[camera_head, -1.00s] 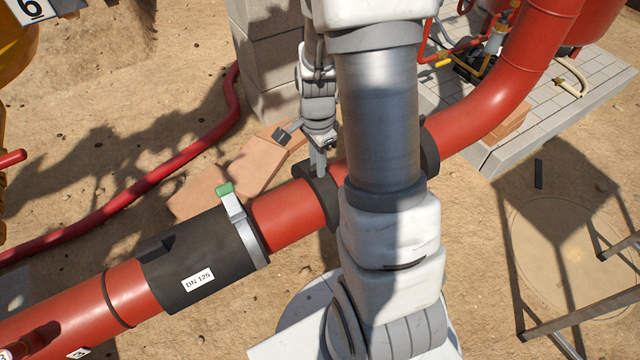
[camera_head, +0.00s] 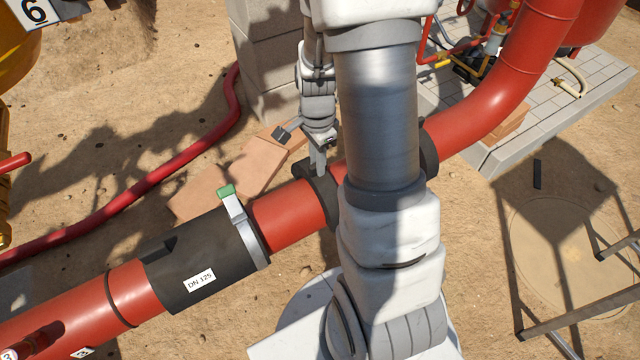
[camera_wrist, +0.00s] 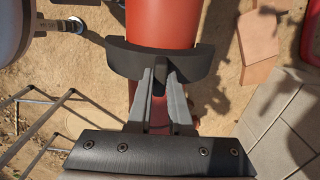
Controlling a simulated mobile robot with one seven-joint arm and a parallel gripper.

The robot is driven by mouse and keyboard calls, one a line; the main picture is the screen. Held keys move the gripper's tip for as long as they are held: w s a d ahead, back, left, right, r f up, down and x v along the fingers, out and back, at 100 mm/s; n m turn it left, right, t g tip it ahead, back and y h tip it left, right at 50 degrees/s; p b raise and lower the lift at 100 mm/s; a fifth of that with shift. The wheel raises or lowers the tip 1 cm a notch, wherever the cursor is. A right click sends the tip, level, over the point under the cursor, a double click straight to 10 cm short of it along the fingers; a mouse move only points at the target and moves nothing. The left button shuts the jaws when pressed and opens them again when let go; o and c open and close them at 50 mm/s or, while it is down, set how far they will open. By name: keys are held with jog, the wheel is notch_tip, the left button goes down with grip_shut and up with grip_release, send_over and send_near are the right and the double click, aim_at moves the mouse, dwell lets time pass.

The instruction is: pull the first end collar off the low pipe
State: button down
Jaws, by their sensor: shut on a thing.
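The low red pipe (camera_head: 290,217) runs from the lower left to the upper right in the head view. A dark collar (camera_head: 326,190) sits around it left of my arm, and part of it is hidden by the arm. In the wrist view the collar (camera_wrist: 198,66) is a thick black half ring across the red pipe (camera_wrist: 162,22), with a rib towards me. My gripper (camera_wrist: 160,88) is shut on this rib, one finger on each side. In the head view my gripper (camera_head: 318,168) reaches down onto the collar from above. I cannot see the collar's underside.
A black sleeve (camera_head: 205,262) marked DN 125 covers the pipe at left, with a metal clamp (camera_head: 240,225) and green tab. Another dark ring (camera_head: 430,150) shows right of my arm. Grey blocks (camera_head: 262,60) stand behind. Metal rails (camera_head: 575,320) stand at lower right.

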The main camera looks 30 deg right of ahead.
jog(key=shift+r, duration=0.1)
notch_tip(320, 180, up, 6)
jog(key=p, duration=0.6)
jog(key=shift+r, duration=0.25)
jog(key=c, duration=1.3)
grip_release()
grip_shut()
